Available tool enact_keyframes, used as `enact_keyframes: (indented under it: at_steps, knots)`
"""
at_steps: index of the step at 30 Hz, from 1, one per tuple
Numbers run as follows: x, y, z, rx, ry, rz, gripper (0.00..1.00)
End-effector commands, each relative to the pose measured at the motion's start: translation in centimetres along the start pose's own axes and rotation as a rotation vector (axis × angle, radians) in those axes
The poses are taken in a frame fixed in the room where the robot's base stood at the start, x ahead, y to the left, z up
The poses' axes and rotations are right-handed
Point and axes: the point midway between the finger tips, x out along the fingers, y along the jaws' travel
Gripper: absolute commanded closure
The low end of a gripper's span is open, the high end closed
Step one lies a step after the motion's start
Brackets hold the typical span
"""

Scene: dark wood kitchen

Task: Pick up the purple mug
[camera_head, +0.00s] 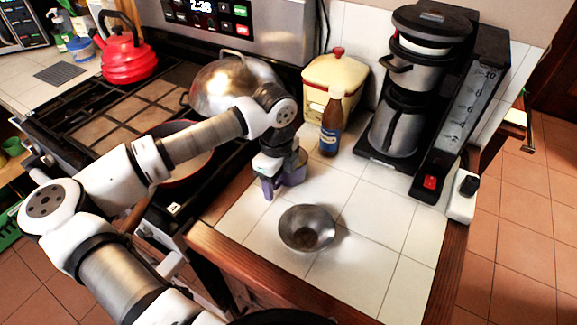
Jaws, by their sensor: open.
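The purple mug (292,178) stands on the white tiled counter (359,214), close to the stove's edge. My gripper (277,166) is right above and in front of the mug and hides part of it. The gripper is open and points down at the mug. Its fingertips are too small and too covered to tell whether they are around the mug or touch it.
A metal bowl (306,228) lies just in front of the mug. A brown bottle (332,122) and a cream canister (335,84) stand behind. A coffee maker (401,127) is at the right. The stove (100,108) with a pan and a large metal lid (215,88) is at the left.

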Motion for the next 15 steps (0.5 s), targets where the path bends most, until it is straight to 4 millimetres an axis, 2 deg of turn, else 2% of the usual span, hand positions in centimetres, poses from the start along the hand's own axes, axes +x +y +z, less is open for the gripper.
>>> enact_keyframes:
  at_steps: [4,5,15]
  knots:
    - [0.02,0.0,0.01,0.0,0.0,0.0,0.39]
    - [0.02,0.0,0.01,0.0,0.0,0.0,0.41]
    - [-0.01,0.0,0.01,0.0,0.0,0.0,0.86]
